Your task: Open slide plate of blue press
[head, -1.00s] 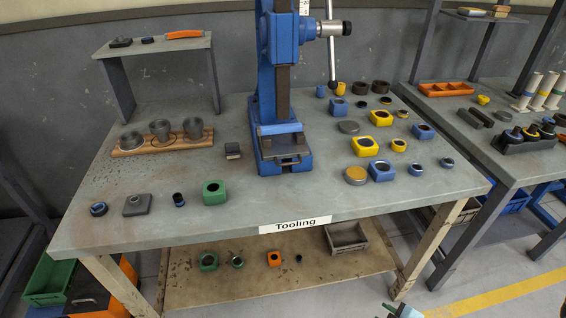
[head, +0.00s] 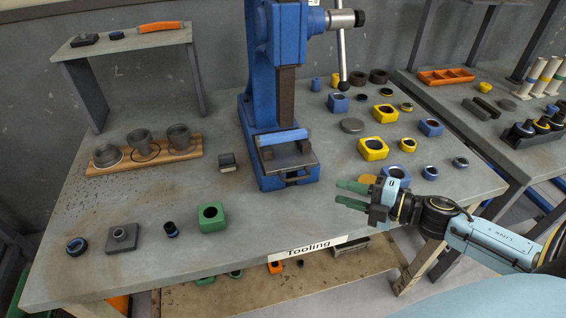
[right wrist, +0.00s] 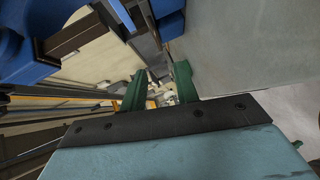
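The blue press (head: 262,130) stands at the middle of the bench. Its dark slide plate (head: 288,157) lies on the base in front of the ram (head: 286,98), with a small dark handle bar (head: 298,180) at its front edge. My right gripper (head: 347,195) is to the right of the press base, near the bench's front edge, pointing left toward it. Its two green fingers are apart with nothing between them; they also show apart in the right wrist view (right wrist: 160,88). The gripper does not touch the plate. My left gripper is not in view.
Yellow and blue blocks and rings, such as a yellow block (head: 373,149), crowd the bench right of the press. A green block (head: 211,217) stands left of its front. A wooden rack (head: 133,164) with grey cups is at the left. The bench in front of the press is clear.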

